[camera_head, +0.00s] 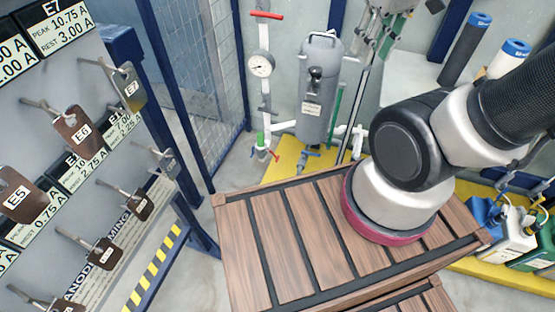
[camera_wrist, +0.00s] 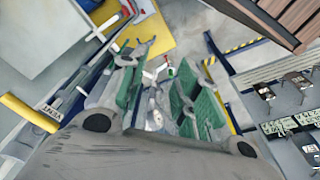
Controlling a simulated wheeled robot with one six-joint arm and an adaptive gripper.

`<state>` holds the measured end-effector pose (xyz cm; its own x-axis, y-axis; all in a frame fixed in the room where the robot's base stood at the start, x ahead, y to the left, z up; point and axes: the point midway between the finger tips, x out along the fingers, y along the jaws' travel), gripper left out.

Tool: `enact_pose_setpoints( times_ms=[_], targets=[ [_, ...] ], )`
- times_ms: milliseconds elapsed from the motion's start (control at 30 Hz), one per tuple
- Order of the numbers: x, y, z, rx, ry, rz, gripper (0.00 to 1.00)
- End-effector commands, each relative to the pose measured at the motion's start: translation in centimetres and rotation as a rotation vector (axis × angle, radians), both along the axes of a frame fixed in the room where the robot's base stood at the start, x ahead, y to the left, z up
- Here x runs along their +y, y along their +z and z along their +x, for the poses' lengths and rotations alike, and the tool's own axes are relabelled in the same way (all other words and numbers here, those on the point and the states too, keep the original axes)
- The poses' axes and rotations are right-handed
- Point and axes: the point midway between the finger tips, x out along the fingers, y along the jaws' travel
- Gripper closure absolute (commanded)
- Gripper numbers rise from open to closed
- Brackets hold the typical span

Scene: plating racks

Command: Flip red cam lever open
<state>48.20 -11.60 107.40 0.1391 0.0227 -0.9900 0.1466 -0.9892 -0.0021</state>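No red part can be told surely as a cam lever. In the head view, a red handle (camera_head: 266,15) sits across the top of a white pipe with a round gauge. A smaller red handle (camera_head: 275,154) is low on the same pipe. In the wrist view, a small red part (camera_wrist: 170,71) shows beyond my gripper, too small to identify. My gripper (camera_wrist: 157,62) has two green-padded fingers, apart, with background visible between them and nothing held. The grey gripper body hides the bottom of that view.
A grey cylinder tank (camera_head: 318,92) stands beside the pipe on a yellow floor patch. A rack board (camera_head: 60,150) with hooks and brown plates is at left, near a blue mesh fence (camera_head: 205,55). Blue and green containers (camera_head: 515,232) stand at right.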

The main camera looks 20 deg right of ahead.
Motion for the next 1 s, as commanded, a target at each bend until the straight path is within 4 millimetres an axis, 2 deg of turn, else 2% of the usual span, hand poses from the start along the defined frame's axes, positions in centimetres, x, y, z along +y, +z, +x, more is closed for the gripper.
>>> enact_pose_setpoints(
  times_ms=[267,467,767,1000],
  targets=[
    [2.8,-4.8,2.9,0.24,0.15,-0.087,0.68],
    [5.1,-10.3,6.0,0.453,0.345,-0.243,0.68],
    [8.3,-20.8,9.9,0.733,0.721,-0.532,0.68],
    [10.1,-31.4,11.7,0.94,1.082,-0.78,0.68]
  ],
)
